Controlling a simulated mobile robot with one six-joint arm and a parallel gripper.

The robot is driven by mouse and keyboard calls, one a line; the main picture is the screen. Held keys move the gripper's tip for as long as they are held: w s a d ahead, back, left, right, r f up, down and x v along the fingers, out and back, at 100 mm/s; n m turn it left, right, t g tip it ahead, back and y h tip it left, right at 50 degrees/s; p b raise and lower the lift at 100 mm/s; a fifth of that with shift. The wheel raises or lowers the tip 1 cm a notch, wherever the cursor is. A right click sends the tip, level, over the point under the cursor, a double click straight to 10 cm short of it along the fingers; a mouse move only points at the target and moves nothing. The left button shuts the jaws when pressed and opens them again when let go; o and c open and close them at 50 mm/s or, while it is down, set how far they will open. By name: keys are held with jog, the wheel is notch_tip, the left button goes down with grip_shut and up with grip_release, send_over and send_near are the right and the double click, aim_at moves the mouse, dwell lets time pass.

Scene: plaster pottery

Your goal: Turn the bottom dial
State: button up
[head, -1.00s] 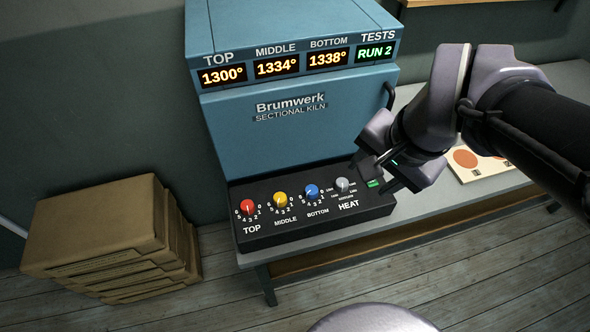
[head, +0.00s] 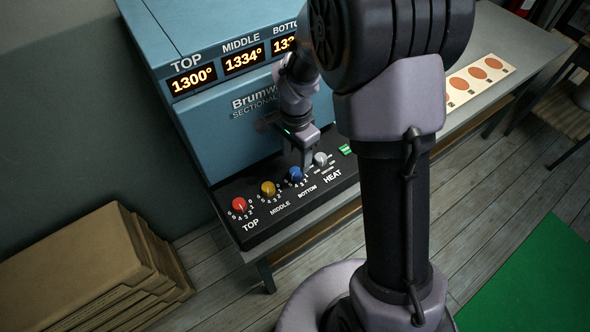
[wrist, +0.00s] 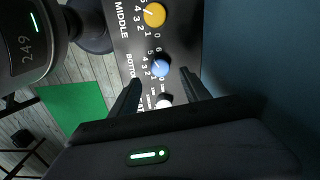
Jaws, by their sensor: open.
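My gripper (head: 306,165) points down at the panel close by the blue dial. In the wrist view its two dark fingers (wrist: 160,86) are apart with nothing between the tips that they hold. The grey heat dial shows pale and partly hidden between the fingers, nearer the palm. I cannot tell whether a finger touches any dial.
The red top dial (head: 239,205) is at the panel's left end. The blue kiln (head: 214,128) rises behind the panel. A small green-lit part (head: 345,150) is right of the heat dial. A card with orange discs (head: 477,80) lies on the bench.

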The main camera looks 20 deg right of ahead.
aim_at(295, 171)
notch_tip(295, 171, down, 6)
jog(key=shift+r+b, duration=0.1)
jog(key=shift+b, duration=0.55)
grip_shut()
jog(key=shift+n, duration=0.4)
jog(key=n, duration=0.4)
jog(key=shift+n+p, duration=0.35)
jog(key=shift+n, duration=0.05)
jog(key=n+p, duration=0.1)
jog(key=n, duration=0.5)
